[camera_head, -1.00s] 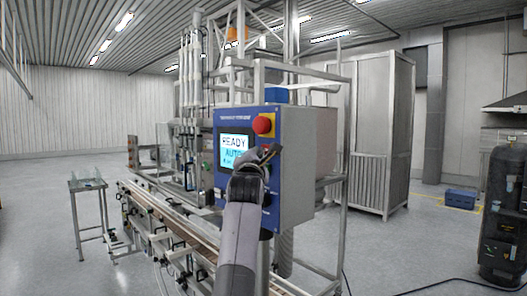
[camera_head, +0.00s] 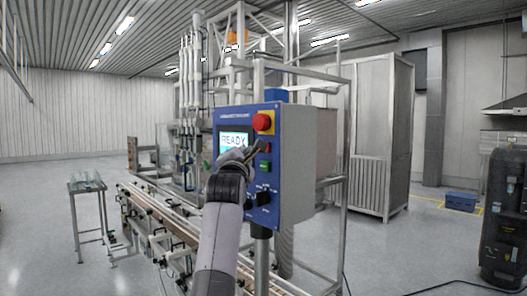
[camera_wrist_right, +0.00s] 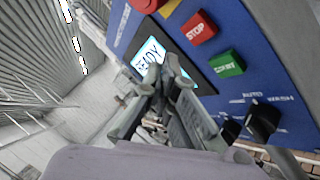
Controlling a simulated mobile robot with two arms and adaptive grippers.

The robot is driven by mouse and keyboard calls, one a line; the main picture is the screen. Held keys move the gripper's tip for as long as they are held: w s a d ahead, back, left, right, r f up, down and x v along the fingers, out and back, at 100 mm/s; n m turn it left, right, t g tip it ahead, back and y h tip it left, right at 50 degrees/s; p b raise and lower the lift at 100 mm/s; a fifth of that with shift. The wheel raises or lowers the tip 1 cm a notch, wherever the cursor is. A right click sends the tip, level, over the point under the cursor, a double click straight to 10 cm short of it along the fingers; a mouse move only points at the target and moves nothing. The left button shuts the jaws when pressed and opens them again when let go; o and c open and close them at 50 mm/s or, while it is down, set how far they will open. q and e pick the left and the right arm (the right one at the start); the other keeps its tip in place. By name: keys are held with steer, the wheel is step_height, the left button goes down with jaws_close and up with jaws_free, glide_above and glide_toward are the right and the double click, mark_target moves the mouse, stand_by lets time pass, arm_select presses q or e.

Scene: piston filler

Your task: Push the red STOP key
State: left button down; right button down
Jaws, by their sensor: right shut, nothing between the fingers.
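The red STOP key (camera_wrist_right: 199,28) shows clearly in the right wrist view, on the blue control panel (camera_wrist_right: 262,40) above the green START key (camera_wrist_right: 227,64). My right gripper (camera_wrist_right: 164,70) is shut and empty. In that view its fingertips appear over the lit screen (camera_wrist_right: 150,55), left of and below the STOP key, with a visible space between them. In the head view the right gripper (camera_head: 258,147) is in front of the panel, close to the key column, and hides the lower part of the screen (camera_head: 234,141). Contact with the key cannot be seen.
A red mushroom button (camera_head: 264,121) on a yellow base sits above the keys. A black rotary knob (camera_head: 263,198) is below them. The conveyor (camera_head: 165,220) runs left of the panel, and a small table (camera_head: 87,186) stands farther left.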

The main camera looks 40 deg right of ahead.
steer(key=shift+s+a, duration=0.1)
steer(key=shift+a, duration=0.9)
